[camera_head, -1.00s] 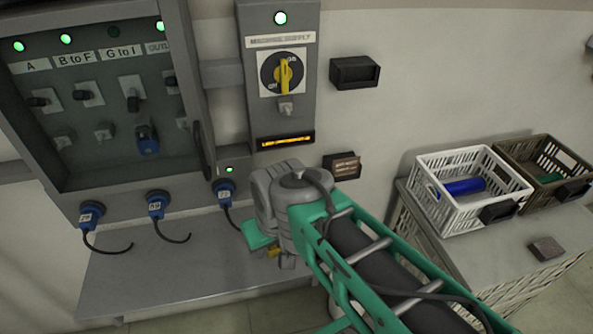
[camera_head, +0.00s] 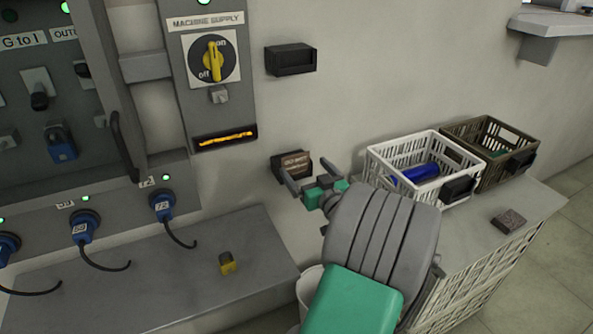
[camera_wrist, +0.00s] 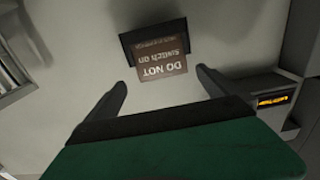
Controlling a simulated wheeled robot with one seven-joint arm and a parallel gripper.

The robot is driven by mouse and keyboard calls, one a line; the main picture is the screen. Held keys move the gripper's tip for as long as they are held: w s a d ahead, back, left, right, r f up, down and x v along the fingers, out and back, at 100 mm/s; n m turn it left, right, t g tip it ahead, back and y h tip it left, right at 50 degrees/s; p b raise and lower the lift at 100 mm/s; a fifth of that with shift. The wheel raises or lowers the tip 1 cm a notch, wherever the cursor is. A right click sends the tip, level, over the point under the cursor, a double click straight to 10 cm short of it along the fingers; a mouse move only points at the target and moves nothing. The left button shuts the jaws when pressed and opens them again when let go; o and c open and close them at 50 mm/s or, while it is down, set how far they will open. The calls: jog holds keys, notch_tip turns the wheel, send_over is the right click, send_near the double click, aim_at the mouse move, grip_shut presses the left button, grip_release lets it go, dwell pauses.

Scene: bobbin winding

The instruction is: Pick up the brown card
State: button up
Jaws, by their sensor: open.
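The brown card (camera_head: 297,161) sits in a dark holder (camera_head: 279,167) on the wall, below and right of the machine supply panel. In the wrist view the card (camera_wrist: 162,62) reads "DO NOT switch on", upside down, and sticks out of the black holder (camera_wrist: 127,42). My gripper (camera_head: 308,178) is open and empty in front of the card. In the wrist view its two fingers (camera_wrist: 162,80) stand on either side of the card, apart from it.
A second black holder (camera_head: 291,60) hangs higher on the wall. A white crate (camera_head: 385,178) with a blue cylinder (camera_head: 420,173) and a brown crate (camera_head: 523,160) stand at right. A small dark block (camera_head: 508,221) and a yellow-grey piece (camera_head: 227,263) lie on separate surfaces.

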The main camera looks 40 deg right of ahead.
aim_at(296, 158)
jog(key=x, duration=0.3)
jog(key=p+x, duration=0.1)
jog(key=x, duration=0.2)
jog(key=shift+w+a+r, duration=0.1)
jog(key=shift+w+r, duration=0.05)
jog(key=shift+r, duration=0.05)
jog(key=c, duration=1.3)
jog(key=shift+o, duration=0.2)
notch_tip(296, 158, up, 10)
jog(key=shift+r+p, duration=0.1)
jog(key=shift+p, duration=0.4)
